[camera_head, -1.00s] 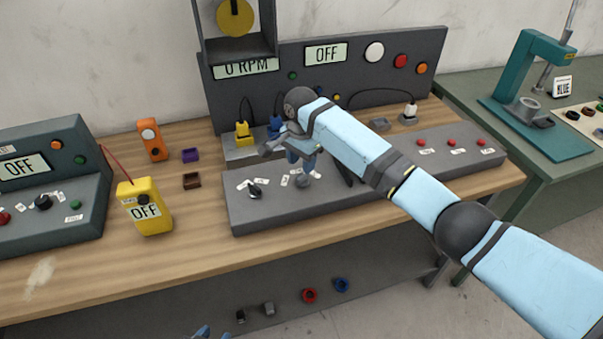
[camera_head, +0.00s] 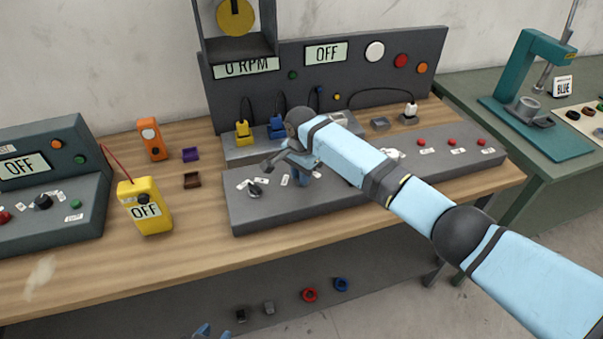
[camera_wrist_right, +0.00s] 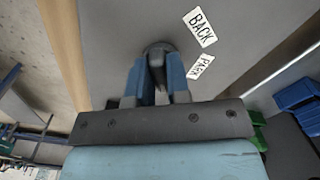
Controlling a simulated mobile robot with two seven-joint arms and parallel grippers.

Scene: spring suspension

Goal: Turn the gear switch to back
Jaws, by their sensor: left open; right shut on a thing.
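The gear switch (camera_wrist_right: 158,47) is a round dark knob on the grey sloped panel (camera_head: 330,196). White BACK (camera_wrist_right: 199,27) and PARK (camera_wrist_right: 201,66) labels lie to its right in the right wrist view. My right gripper (camera_wrist_right: 159,72) is shut on the knob, a blue finger on each side of its dark grip. Which way the knob points is hard to tell. In the head view my right gripper (camera_head: 299,181) reaches down to the panel and hides the knob. Only blue tips of my left gripper (camera_head: 203,330) show at the bottom edge; it is away from the panel.
Another dark knob (camera_head: 254,190) stands left on the same panel. Red buttons (camera_head: 452,142) line its right side. Yellow (camera_head: 242,132) and blue (camera_head: 276,128) connectors stand behind. A yellow meter (camera_head: 146,208) reading OFF stands left. The wooden table (camera_head: 190,250) front is clear.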

